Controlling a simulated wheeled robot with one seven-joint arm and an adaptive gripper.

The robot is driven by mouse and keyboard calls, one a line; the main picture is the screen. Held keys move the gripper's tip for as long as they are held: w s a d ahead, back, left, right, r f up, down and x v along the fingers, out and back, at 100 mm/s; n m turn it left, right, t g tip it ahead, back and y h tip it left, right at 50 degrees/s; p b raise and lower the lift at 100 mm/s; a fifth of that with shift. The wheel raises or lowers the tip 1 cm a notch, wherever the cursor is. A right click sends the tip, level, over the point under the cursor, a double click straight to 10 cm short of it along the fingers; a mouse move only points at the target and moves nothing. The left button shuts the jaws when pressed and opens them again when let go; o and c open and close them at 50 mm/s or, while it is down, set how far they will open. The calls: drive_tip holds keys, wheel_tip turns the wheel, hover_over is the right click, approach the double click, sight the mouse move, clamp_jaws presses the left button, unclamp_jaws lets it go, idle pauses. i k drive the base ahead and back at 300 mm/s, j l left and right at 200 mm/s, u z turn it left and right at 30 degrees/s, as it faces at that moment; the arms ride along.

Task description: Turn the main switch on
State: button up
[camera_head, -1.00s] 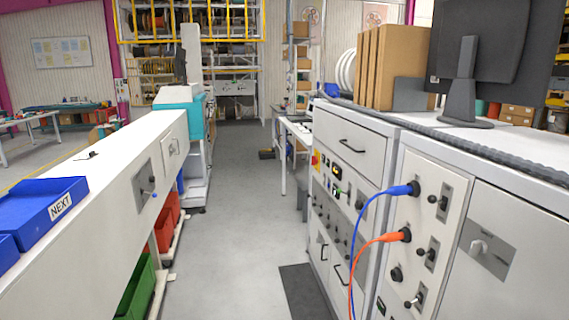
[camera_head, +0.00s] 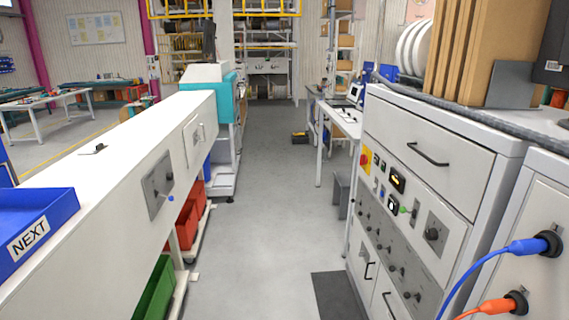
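Several switches are in view, and I cannot tell for sure which is the main one. A red and yellow switch (camera_head: 365,160) sits at the upper left of the grey control cabinet's front (camera_head: 455,190). A black rotary knob on a grey plate (camera_head: 434,234) is on the same front. On the long white bench at left, a grey plate with a small blue-tipped lever (camera_head: 160,186) faces the aisle. Another plate with a light handle (camera_head: 196,135) is farther along it. The switch positions are too small to read. My gripper is not in view.
A blue plug (camera_head: 535,246) and an orange plug (camera_head: 507,305) with cables stick out at lower right. A blue NEXT tray (camera_head: 35,225) lies on the left bench. The grey aisle floor (camera_head: 265,210) is clear, with a dark mat (camera_head: 342,297) by the cabinet.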

sight(364, 158)
drive_tip(key=i, duration=1.05)
drive_tip(key=i+j+z, duration=0.1)
drive_tip(key=i, duration=0.95)
drive_tip(key=i+j, duration=0.1)
drive_tip(key=i, duration=1)
drive_tip(key=l+z, duration=0.05)
